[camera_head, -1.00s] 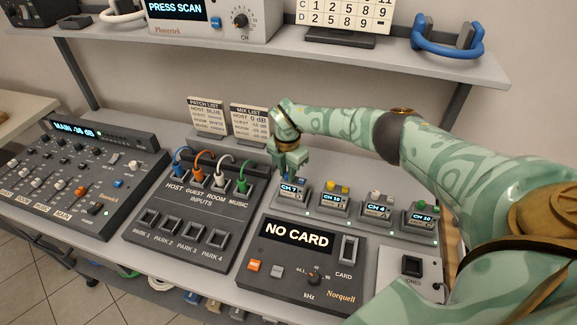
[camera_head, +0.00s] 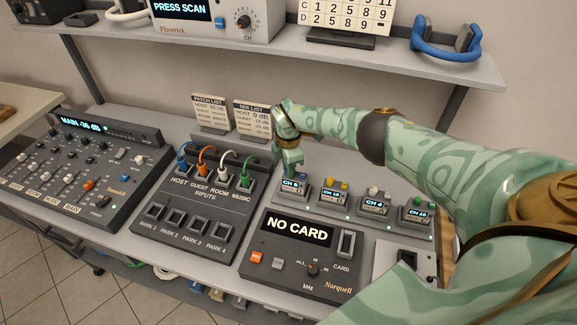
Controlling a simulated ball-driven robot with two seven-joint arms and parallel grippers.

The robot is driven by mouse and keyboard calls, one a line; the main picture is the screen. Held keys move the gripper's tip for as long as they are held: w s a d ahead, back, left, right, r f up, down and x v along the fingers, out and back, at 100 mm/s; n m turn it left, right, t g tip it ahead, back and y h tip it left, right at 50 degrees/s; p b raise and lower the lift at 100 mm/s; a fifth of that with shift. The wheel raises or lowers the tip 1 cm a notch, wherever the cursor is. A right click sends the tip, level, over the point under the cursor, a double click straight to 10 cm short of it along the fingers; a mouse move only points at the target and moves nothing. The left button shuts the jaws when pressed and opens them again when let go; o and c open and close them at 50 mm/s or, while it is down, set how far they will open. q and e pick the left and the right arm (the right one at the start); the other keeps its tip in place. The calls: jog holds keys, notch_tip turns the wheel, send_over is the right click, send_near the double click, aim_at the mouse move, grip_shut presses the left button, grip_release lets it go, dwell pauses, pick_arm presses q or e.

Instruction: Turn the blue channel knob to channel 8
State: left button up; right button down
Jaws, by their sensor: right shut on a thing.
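The receiver with the blue channel knob (camera_head: 302,176) is the leftmost of several small units in a row at the back of the desk. Its lit display (camera_head: 292,186) looks like CH 8, though the digit is small and hard to read. My right gripper (camera_head: 291,166) points down over this unit and is shut on the blue knob, which the fingers mostly hide. My left gripper is out of view.
Units with yellow (camera_head: 338,183), white (camera_head: 376,192) and green (camera_head: 419,202) knobs stand close to the right. The NO CARD recorder (camera_head: 300,262) is in front, a patch box (camera_head: 195,215) with cables at left. A shelf (camera_head: 330,62) hangs behind.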

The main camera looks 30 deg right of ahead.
jog(key=c, duration=1.3)
grip_release()
jog(key=shift+r, duration=0.1)
notch_tip(320, 180, up, 7)
jog(key=p, duration=0.3)
notch_tip(320, 180, up, 9)
jog(key=shift+r+p, duration=0.1)
jog(key=shift+p, duration=0.55)
